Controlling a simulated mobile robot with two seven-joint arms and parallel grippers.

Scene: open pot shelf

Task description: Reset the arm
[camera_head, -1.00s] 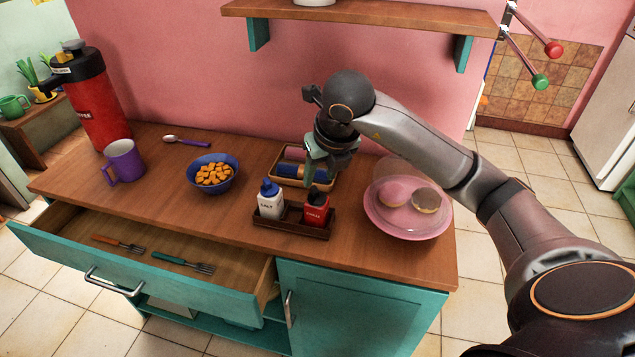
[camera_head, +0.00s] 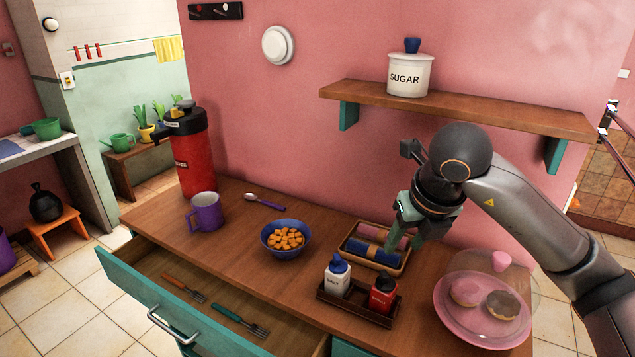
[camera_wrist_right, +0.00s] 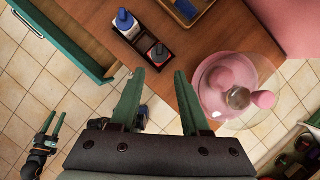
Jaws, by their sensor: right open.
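My right gripper (camera_head: 409,243) hangs fingers-down at the right end of the counter, empty, near the tray of rolled cloths. In the wrist view its two green fingers (camera_wrist_right: 159,74) are spread apart with nothing between them. My left gripper (camera_wrist_right: 48,128) shows small at the lower left of the wrist view, over the floor, its fingers apart and empty. It is outside the head view. The task names no object.
The wooden counter (camera_head: 233,238) bears a purple mug (camera_head: 204,212), a blue bowl (camera_head: 270,247), a tray of cloths (camera_head: 405,263), a shaker caddy (camera_head: 357,309) and a covered pink plate (camera_head: 450,320). A drawer (camera_head: 160,300) stands open. A shelf (camera_head: 470,110) is above.

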